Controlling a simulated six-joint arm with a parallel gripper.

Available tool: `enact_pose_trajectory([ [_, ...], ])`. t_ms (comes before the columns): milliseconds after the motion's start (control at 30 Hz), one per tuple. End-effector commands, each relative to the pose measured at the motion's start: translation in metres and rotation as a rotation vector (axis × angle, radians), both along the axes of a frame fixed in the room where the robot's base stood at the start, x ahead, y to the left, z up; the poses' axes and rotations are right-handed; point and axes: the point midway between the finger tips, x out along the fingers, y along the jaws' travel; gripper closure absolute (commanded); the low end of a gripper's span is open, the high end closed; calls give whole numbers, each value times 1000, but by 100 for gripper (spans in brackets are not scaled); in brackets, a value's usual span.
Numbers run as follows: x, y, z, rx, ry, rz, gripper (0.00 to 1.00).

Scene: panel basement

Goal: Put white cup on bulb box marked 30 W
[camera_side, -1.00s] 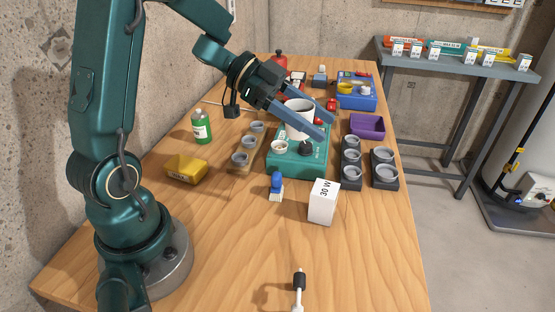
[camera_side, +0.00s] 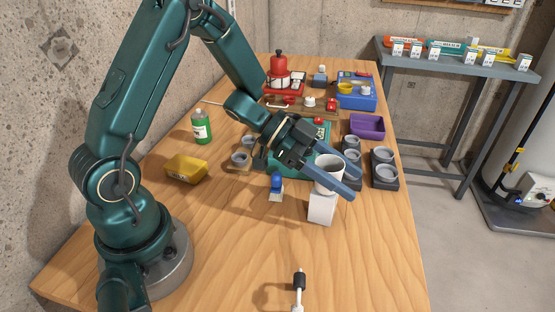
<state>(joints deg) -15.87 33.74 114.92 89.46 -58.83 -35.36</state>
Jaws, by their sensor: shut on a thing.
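The white cup (camera_side: 328,174) is upright between the two blue fingers of my gripper (camera_side: 340,183), which is shut on it. The cup is right over the white bulb box (camera_side: 321,209), which stands on the wooden table. The cup's lower part overlaps the top of the box in this view. I cannot tell whether the cup touches the box. The box's 30 W marking, legible a second ago, is now hidden behind the cup and fingers.
A blue-handled stamp or brush (camera_side: 276,186) stands just left of the box. Dark holders with grey cups (camera_side: 384,168) and a purple tray (camera_side: 367,126) are behind to the right. A green device (camera_side: 318,135) is partly hidden by my arm. The front table is mostly clear.

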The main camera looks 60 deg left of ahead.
Motion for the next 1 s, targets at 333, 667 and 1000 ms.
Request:
enact_pose_trajectory([
  [333, 0, 0, -3, 0, 1, 0, 8],
  [667, 0, 0, -2, -1, -1, 0, 8],
  [1000, -21, 36, 22, 0, -6, 9, 8],
])
